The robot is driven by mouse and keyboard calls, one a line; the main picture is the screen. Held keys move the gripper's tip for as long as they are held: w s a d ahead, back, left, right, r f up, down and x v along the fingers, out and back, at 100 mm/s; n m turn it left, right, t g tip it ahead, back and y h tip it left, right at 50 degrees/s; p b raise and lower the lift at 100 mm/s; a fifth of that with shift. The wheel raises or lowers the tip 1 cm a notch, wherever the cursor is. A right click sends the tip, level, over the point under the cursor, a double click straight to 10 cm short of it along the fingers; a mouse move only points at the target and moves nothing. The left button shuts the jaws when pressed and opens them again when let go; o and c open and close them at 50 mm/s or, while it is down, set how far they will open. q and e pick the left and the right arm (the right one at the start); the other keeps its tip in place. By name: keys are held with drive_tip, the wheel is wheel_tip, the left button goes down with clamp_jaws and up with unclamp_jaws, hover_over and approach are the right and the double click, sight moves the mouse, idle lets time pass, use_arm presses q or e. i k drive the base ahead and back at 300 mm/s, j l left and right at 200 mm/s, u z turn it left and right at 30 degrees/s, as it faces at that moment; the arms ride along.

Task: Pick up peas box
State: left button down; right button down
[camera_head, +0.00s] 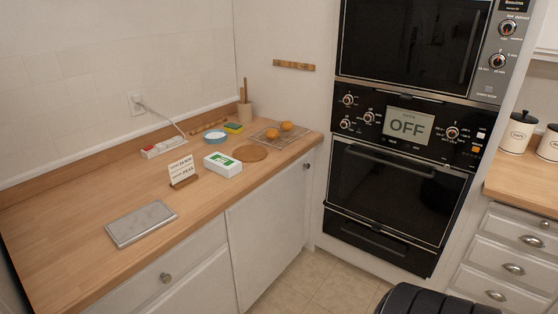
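The likely peas box is a small white box with a green label (222,165). It lies flat on the wooden counter (75,235), near its front edge. Its print is too small to read. A round wooden board (250,153) lies just to its right, and a small card in a wooden stand is to its left. Neither of my grippers shows in the head view.
A grey metal tray (141,223) lies at the front left. A card stand (182,172), power strip (164,147), blue-rimmed bowl (215,137), utensil pot (245,114) and wire rack (268,136) with orange items share the counter. The wall oven (395,190) is closed.

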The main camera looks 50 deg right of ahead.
sight(225, 166)
drive_tip(key=z, duration=1.2)
